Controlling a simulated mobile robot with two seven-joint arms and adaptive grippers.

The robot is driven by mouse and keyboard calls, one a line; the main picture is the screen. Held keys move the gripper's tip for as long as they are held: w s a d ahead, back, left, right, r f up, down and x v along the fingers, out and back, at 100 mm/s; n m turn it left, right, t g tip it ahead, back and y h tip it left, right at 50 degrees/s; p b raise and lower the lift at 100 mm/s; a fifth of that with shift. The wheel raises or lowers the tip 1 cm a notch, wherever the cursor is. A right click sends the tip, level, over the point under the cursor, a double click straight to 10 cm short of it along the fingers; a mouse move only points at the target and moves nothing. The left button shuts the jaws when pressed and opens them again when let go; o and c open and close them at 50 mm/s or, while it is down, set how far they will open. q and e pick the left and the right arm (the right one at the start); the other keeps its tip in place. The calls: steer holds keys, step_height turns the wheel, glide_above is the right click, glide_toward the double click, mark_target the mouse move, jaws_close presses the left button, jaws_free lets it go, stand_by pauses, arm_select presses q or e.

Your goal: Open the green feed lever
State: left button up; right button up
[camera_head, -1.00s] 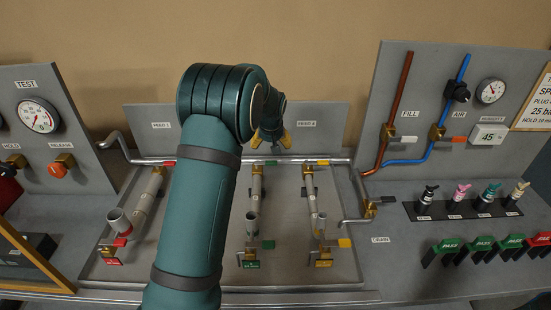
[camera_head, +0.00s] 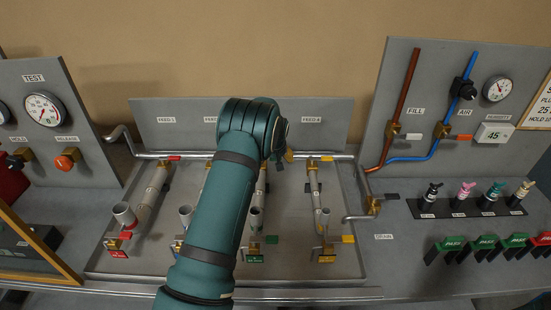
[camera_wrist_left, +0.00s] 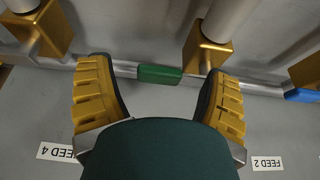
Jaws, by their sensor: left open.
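The green feed lever (camera_wrist_left: 160,74) lies in line with the grey header pipe (camera_wrist_left: 250,87), between the fingers of my left gripper (camera_wrist_left: 161,86) in the left wrist view. The yellow fingers are spread wide, one on each side of the green handle. I see no contact, and their height over it is hard to judge. A brass valve body (camera_wrist_left: 208,54) sits at the handle's right end, close to the right finger. In the head view my teal left arm (camera_head: 218,205) hides the green feed lever and most of the gripper.
A blue lever (camera_wrist_left: 303,96) is at the right edge of the wrist view. In the head view, red (camera_head: 173,157) and yellow (camera_head: 326,158) feed levers flank the arm. Another green handle (camera_head: 271,239) is lower down. The feed back panel (camera_head: 325,105) stands behind the header.

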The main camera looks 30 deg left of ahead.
arm_select(q)
steer(key=shift+c, duration=0.3)
jaws_close()
steer(key=shift+s, duration=0.15)
steer(key=shift+c, duration=1.5)
jaws_free()
steer(key=shift+d, duration=0.1)
steer(key=o, duration=0.4)
steer(key=shift+a+f, duration=0.1)
steer(key=shift+a, duration=0.1)
steer(key=shift+c, duration=0.2)
steer(key=shift+d, duration=0.1)
